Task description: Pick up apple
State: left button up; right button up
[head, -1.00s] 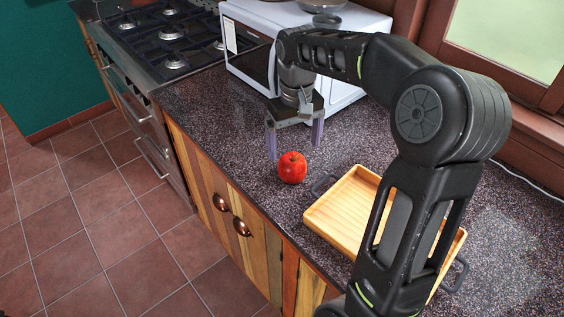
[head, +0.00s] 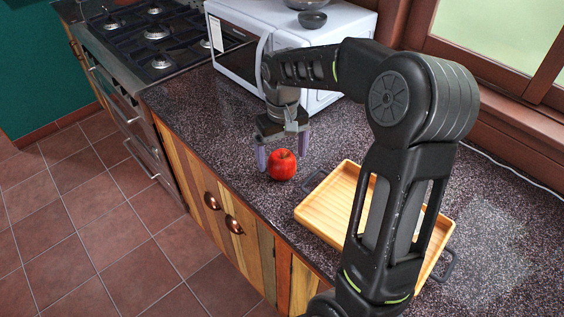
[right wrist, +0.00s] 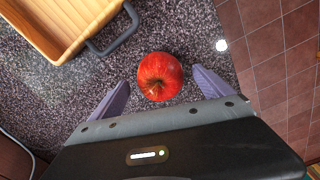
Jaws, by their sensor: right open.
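A red apple (head: 282,164) stands on the dark speckled counter, close to its front edge. My right gripper (head: 281,158) is open and points down at the apple, with its purple fingers low near the counter. In the right wrist view the apple (right wrist: 160,76) lies just ahead of and between the two fingertips (right wrist: 162,82), with a gap on each side. The fingers are not closed on it. My left gripper is in neither view.
A wooden tray (head: 307,217) with dark handles lies right of the apple. A white microwave (head: 322,98) stands behind my gripper with bowls (head: 312,19) on top. A gas stove (head: 150,45) is at the far left. The counter (head: 200,110) left of the apple is clear.

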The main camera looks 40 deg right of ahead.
aim_at(282, 156)
jog(key=shift+f, duration=1.55)
jog(key=c, duration=1.6)
jog(key=shift+r, duration=0.15)
notch_tip(282, 156, up, 10)
jog(key=shift+w+f+b, duration=0.1)
jog(key=shift+f+b, duration=0.15)
jog(key=shift+b, duration=0.25)
jog(key=shift+r, duration=0.2)
